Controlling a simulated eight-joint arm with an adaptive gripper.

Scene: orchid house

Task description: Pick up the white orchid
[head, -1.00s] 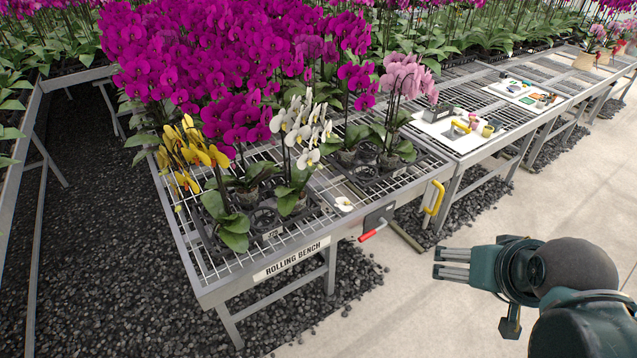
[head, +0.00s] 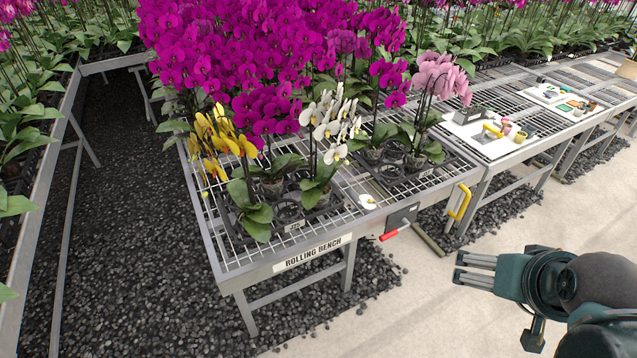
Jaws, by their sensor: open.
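The white orchid (head: 331,117) stands upright in a clear pot near the front of the rolling bench (head: 312,252), in a dark carrier tray. Its green leaves (head: 317,187) spread over the pot, and its white blooms hang at the top of a thin stem. A yellow orchid (head: 213,137) is to its left and a pink orchid (head: 441,78) to its right. My gripper (head: 457,270) is open and empty over the pale floor, to the right of the bench and well apart from the orchid. Its fingers point left.
Dense magenta orchids (head: 230,50) crowd behind the white one. A yellow handle (head: 459,202) and a red-gripped lever (head: 394,232) stick out at the bench's right end. A loose white bloom (head: 367,201) lies on the mesh.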

